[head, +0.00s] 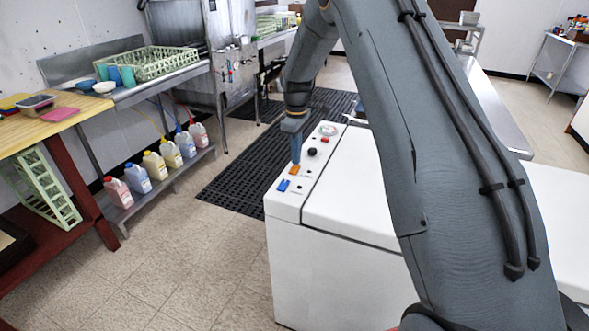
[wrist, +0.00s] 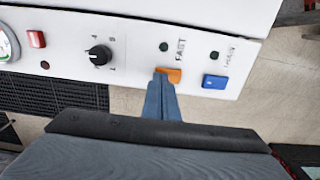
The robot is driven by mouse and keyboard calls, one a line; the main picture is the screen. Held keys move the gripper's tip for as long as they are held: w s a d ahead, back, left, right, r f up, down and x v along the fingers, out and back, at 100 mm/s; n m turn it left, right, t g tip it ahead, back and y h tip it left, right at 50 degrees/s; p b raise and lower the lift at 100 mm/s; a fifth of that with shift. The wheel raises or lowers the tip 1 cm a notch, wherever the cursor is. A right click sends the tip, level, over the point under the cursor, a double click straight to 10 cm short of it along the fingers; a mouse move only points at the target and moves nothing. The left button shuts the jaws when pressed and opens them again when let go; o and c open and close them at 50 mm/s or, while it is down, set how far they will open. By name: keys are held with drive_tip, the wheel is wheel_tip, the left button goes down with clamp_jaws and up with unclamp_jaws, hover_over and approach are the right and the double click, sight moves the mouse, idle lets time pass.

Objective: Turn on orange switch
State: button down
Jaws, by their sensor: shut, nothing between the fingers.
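In the head view my gripper (head: 296,160) points down onto the panel just at the switch. A small dark indicator (wrist: 164,46) above the switch looks unlit.
A blue switch (wrist: 214,82), a black knob (wrist: 99,55) and a red button (wrist: 37,39) share the panel with a gauge (wrist: 6,46). A black floor mat (head: 240,180) lies beside the white machine. Colored jugs (head: 155,165) stand on a low shelf at left.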

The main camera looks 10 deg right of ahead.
sight(296, 167)
drive_tip(key=shift+f, duration=0.65)
drive_tip(key=shift+r, duration=0.15)
wheel_tip(296, 167, up, 7)
drive_tip(key=p, duration=0.2)
idle(0.9)
drive_tip(key=s+r+m+t, duration=0.1)
drive_tip(key=s+m, duration=0.9)
drive_tip(key=s, duration=2.5)
drive_tip(key=shift+s+r+m, duration=0.35)
drive_tip(key=shift+r+m, duration=0.05)
drive_tip(key=shift+r, duration=0.55)
